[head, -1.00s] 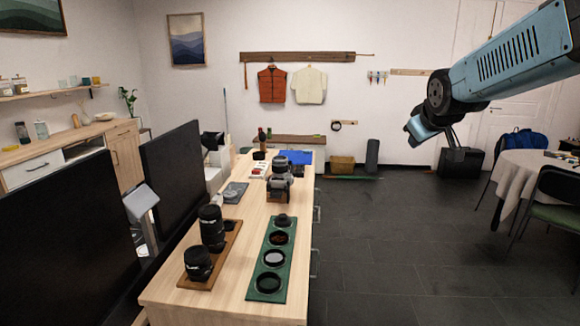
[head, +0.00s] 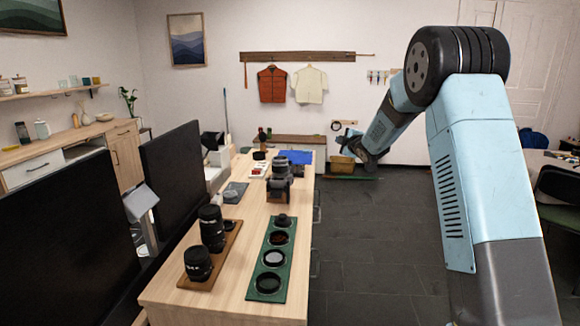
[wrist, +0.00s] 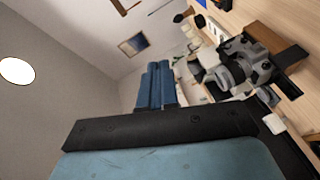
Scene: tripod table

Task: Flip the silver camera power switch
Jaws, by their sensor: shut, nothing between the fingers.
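The silver camera (head: 280,184) with its dark top part sits on a small wooden block, toward the far half of the long table (head: 228,292). In the wrist view the camera (wrist: 243,66) appears tilted at the upper right, on its brown block (wrist: 276,42). I cannot make out its power switch in either view. My gripper (wrist: 157,68) is shut and empty, with its blue fingers together. The fingers are apart from the camera, which lies to their right in the wrist view. In the head view my arm's end is in the air right of the table.
Two black lenses (head: 212,229) stand on a wooden board at the table's near left. A green tray (head: 252,293) with several round filters lies beside them. A grey folded item (head: 235,192) lies left of the camera. Dark monitors (head: 65,240) stand at left. The floor right of the table is clear.

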